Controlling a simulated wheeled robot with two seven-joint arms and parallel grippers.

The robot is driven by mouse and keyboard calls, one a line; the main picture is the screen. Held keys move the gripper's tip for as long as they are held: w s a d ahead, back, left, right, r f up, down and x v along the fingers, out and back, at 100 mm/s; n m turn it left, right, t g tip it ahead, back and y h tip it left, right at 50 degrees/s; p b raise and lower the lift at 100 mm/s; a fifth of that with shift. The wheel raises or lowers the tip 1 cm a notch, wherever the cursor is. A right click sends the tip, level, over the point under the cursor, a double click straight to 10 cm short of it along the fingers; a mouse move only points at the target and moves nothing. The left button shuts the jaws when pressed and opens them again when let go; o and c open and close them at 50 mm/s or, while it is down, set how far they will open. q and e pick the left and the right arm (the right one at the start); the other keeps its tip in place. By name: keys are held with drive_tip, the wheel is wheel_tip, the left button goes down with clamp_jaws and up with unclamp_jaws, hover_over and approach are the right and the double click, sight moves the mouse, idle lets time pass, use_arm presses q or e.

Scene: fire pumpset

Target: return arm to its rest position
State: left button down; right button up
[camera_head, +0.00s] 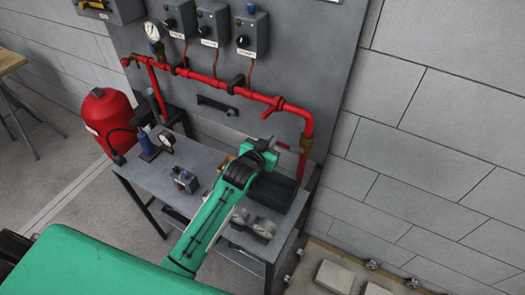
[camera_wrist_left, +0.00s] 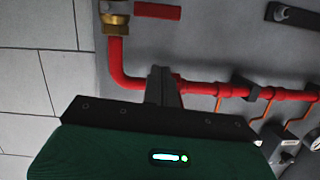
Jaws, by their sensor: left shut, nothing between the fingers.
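My left arm reaches from the bottom of the head view up over the grey workbench (camera_head: 205,175). Its gripper (camera_head: 267,141) is in front of the grey panel, below the red pipe (camera_head: 240,91). In the left wrist view the gripper's fingers (camera_wrist_left: 163,86) are together with nothing between them. They overlap the red pipe (camera_wrist_left: 205,88) in that view, and I cannot tell whether they touch it. My right gripper is not in view.
A red tank (camera_head: 107,120) stands left of the bench. A dark tray (camera_head: 272,192) is on the bench beside my arm. Control boxes (camera_head: 213,25), a pressure gauge (camera_head: 153,31) and a red valve handle (camera_head: 273,106) are on the panel.

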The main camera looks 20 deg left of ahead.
use_arm(q)
drive_tip(key=shift+b+v, duration=0.6)
drive_tip(key=shift+v, duration=1.85)
